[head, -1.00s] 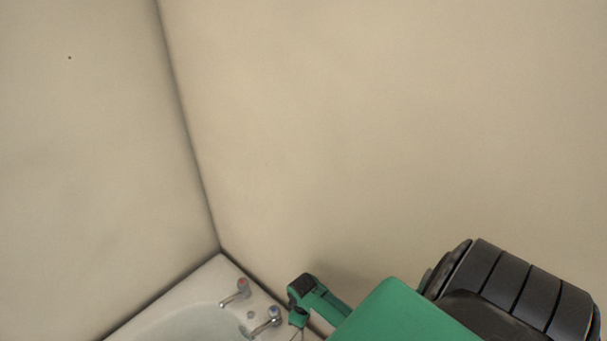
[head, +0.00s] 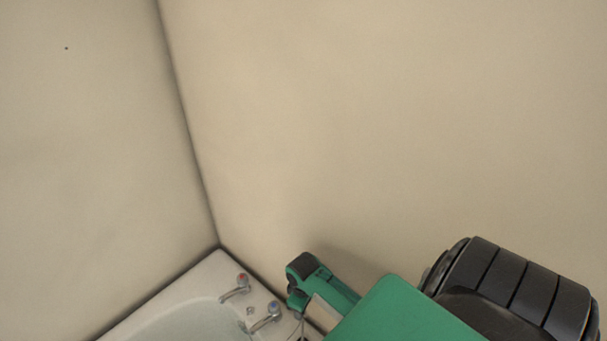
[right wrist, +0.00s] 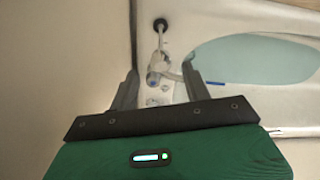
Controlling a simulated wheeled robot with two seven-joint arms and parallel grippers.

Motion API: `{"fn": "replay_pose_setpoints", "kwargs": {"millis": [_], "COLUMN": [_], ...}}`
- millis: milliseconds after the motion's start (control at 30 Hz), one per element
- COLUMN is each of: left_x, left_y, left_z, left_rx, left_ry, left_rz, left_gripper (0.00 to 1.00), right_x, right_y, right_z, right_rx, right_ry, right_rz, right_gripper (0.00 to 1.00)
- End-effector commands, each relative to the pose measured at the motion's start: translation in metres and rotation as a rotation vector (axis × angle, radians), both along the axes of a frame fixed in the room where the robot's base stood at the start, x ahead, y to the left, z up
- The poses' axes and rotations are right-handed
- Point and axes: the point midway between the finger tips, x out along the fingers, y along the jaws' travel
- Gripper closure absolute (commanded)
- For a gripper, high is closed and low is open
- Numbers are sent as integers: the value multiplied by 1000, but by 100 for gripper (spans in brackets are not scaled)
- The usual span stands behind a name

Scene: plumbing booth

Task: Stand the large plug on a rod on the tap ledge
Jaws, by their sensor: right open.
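A dark round disc, which looks like the large plug (right wrist: 160,25), sits on a thin pale rod (right wrist: 162,43) at the top of the right wrist view. It appears to be over the tap ledge (right wrist: 149,32), beyond the blue-capped tap; I cannot tell how the rod's foot rests. The ledge also shows in the head view (head: 222,266). My right gripper (right wrist: 158,70) is open and empty, its fingers either side of the tap in the picture, with the plug beyond the fingertips. In the head view my right arm hides that part of the ledge. My left gripper is not in view.
A blue-capped tap (head: 267,318) and a red-capped tap (head: 238,288) rise from the ledge beside the pale basin (head: 185,325). The blue-capped tap also shows in the right wrist view (right wrist: 155,72). A wall (head: 400,150) runs close behind the ledge.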

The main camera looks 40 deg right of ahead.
Motion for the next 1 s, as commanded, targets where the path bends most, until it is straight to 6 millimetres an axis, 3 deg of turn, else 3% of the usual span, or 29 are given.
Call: {"fn": "replay_pose_setpoints", "kwargs": {"millis": [200,400,767,1000], "left_x": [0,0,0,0], "left_y": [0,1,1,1], "left_z": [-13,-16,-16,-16], "left_rx": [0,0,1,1], "left_ry": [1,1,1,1], "left_rz": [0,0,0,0], "left_gripper": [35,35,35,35], "right_x": [0,0,2,36], "right_y": [0,0,3,37], "right_z": [33,52,55,50], "right_rx": [-1,1,2,23], "right_ry": [-1,0,-17,-273], "right_rz": [1,1,-1,-21], "right_gripper": [52,52,52,52]}}
